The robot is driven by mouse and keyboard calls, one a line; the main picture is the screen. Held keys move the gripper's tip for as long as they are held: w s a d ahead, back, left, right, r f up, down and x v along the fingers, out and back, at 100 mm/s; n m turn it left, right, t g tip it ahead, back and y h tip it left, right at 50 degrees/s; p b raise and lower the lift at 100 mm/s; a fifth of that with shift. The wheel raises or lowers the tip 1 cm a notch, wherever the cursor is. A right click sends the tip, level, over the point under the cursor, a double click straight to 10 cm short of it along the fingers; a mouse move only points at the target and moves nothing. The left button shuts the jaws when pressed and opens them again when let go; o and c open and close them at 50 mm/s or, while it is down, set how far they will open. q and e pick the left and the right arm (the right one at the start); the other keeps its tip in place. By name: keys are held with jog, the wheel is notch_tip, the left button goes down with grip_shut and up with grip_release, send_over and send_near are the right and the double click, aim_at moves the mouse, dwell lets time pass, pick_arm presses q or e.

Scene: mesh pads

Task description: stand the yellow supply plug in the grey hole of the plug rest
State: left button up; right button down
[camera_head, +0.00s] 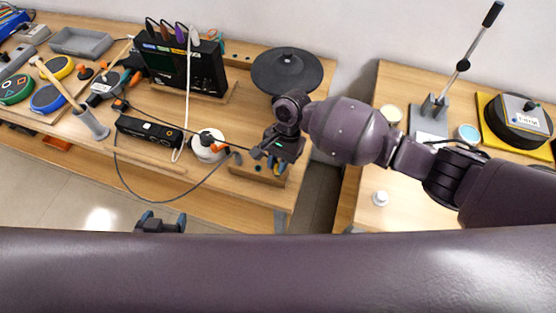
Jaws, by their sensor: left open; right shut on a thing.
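My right gripper (262,153) reaches in from the right, over the front right of the left table, and is shut. A thin dark cable (170,119) leads to its jaws, which seem to hold the yellow supply plug; the gripper hides the plug's body. Right below is a wooden block (243,172), apparently the plug rest, with a small yellow spot on it. The gripper covers much of it, and I cannot make out the grey hole or whether the plug touches it. My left gripper (160,224) is open and empty, low in front of the table, partly hidden by my own arm.
A black power strip (149,131), a white round item (208,146) and a loop of cable lie left of the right gripper. A black instrument box (183,62) and a dark round pad (286,72) stand behind. A gap separates the right table (400,192).

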jog(key=shift+f, duration=0.35)
jog(key=c, duration=0.9)
grip_release()
jog(key=shift+c, duration=0.2)
jog(key=v, duration=1)
jog(key=shift+r, duration=0.4)
jog(key=shift+w, duration=0.1)
